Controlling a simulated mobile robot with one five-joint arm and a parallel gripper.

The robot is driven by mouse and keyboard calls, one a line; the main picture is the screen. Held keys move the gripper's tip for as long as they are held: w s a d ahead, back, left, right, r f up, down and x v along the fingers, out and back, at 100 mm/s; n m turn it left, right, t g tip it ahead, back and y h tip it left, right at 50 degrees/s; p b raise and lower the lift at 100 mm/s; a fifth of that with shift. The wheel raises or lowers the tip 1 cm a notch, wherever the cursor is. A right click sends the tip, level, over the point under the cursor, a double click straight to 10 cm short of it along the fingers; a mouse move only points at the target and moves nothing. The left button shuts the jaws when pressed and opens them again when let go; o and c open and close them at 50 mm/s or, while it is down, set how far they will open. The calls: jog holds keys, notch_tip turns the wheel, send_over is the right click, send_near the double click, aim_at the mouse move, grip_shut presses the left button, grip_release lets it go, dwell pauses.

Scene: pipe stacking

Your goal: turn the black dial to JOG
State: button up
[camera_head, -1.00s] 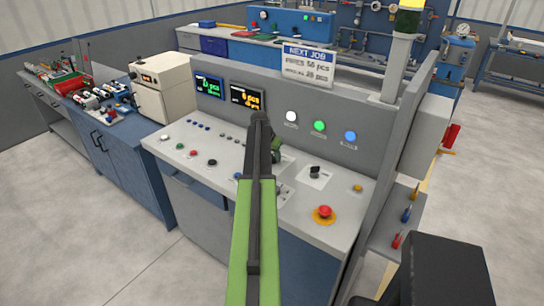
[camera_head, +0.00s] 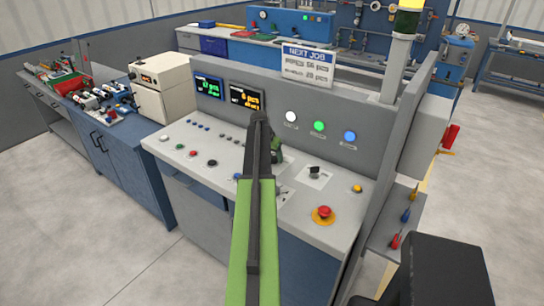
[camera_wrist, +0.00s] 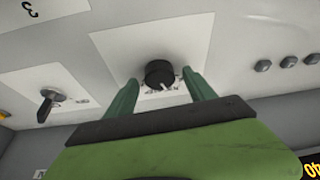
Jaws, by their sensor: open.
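The black dial (camera_wrist: 160,74) is round with a white pointer mark, on a white plate (camera_wrist: 115,45) of the panel. In the wrist view its mark points toward the bottom, slightly right. My gripper (camera_wrist: 161,79) is open, with one green finger on each side of the dial. A gap shows on both sides; I cannot tell whether the fingertips reach down beside it. Small print around the dial is partly hidden by the fingers and unreadable, so I cannot make out JOG. In the head view my arm hides the dial, and a bit of my gripper (camera_head: 276,153) shows.
A black lever switch (camera_wrist: 48,100) on its own white plate is left of the dial in the wrist view; several grey buttons (camera_wrist: 288,62) are right. In the head view a red emergency button (camera_head: 323,213) sits near the panel's front right. The upright panel (camera_head: 375,115) rises behind.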

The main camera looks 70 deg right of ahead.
jog(key=p+v, duration=1.5)
jog(key=v, duration=0.2)
